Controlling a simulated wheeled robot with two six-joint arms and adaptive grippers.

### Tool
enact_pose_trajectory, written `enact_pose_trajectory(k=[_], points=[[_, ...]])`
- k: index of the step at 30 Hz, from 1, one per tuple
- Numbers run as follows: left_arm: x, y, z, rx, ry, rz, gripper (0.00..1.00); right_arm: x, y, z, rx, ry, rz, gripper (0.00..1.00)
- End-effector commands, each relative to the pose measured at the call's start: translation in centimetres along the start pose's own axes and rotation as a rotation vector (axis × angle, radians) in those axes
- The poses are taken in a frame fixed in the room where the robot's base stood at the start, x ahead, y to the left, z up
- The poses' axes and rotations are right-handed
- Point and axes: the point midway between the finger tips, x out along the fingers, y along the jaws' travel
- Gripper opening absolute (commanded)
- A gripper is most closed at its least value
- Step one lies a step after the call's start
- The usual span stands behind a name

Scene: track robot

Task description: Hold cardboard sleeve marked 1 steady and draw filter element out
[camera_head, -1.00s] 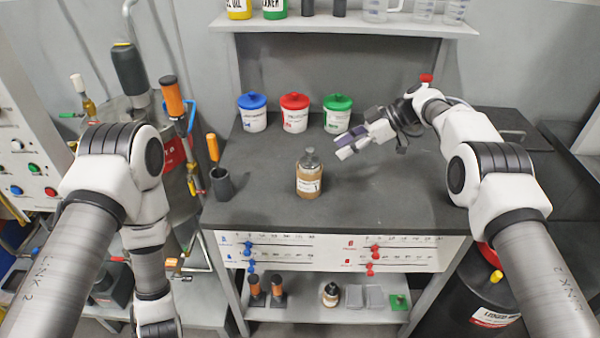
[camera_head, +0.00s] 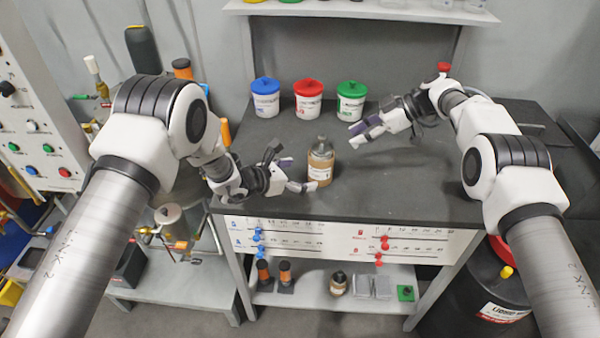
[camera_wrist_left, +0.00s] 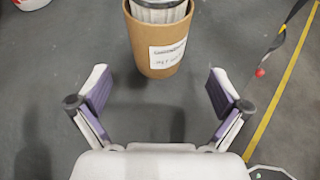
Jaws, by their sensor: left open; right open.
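The cardboard sleeve (camera_head: 320,174) stands upright on the dark bench top, a brown tube with a white label whose writing I cannot read. The grey filter element (camera_head: 321,145) sits in it, its top sticking out. In the left wrist view the sleeve (camera_wrist_left: 153,62) is ahead of the open fingers, with the pale ribbed filter element (camera_wrist_left: 158,11) inside it, its top cut off. My left gripper (camera_head: 293,175) is open, just left of the sleeve, its fingers pointing at it; it also shows in the left wrist view (camera_wrist_left: 160,92). My right gripper (camera_head: 358,134) is open and empty, to the right of and behind the sleeve.
Blue-lidded (camera_head: 265,100), red-lidded (camera_head: 308,102) and green-lidded (camera_head: 350,103) tubs stand at the back of the bench. A shelf (camera_head: 360,10) hangs above them. The bench's front edge is close to my left gripper. The bench right of the sleeve is clear.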

Motion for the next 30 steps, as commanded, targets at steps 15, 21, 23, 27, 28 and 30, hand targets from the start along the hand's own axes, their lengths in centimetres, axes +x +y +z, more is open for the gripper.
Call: enact_pose_trajectory(k=[15, 21, 23, 27, 28, 30], points=[[7.5, 0.2, 0.3, -0.023, -0.004, 0.006, 1.0, 0.0, 0.0, 0.0, 0.0, 0.0, 0.0, 0.42], [8.1, 0.2, 0.3, -0.025, -0.003, 0.007, 1.0, 0.0, 0.0, 0.0, 0.0, 0.0, 0.0, 0.42], [8.1, 0.2, 0.3, -0.024, -0.003, 0.007, 1.0, 0.0, 0.0, 0.0, 0.0, 0.0, 0.0, 0.42], [8.0, 0.2, 0.3, -0.024, -0.003, 0.007, 0.68, 0.0, 0.0, 0.0, 0.0, 0.0, 0.0, 0.42], [8.0, 0.2, 0.3, -0.024, -0.003, 0.007, 0.57, 0.0, 0.0, 0.0, 0.0, 0.0, 0.0, 0.42], [8.0, 0.2, 0.3, -0.024, -0.003, 0.007, 0.37, 0.0, 0.0, 0.0, 0.0, 0.0, 0.0, 0.42]])
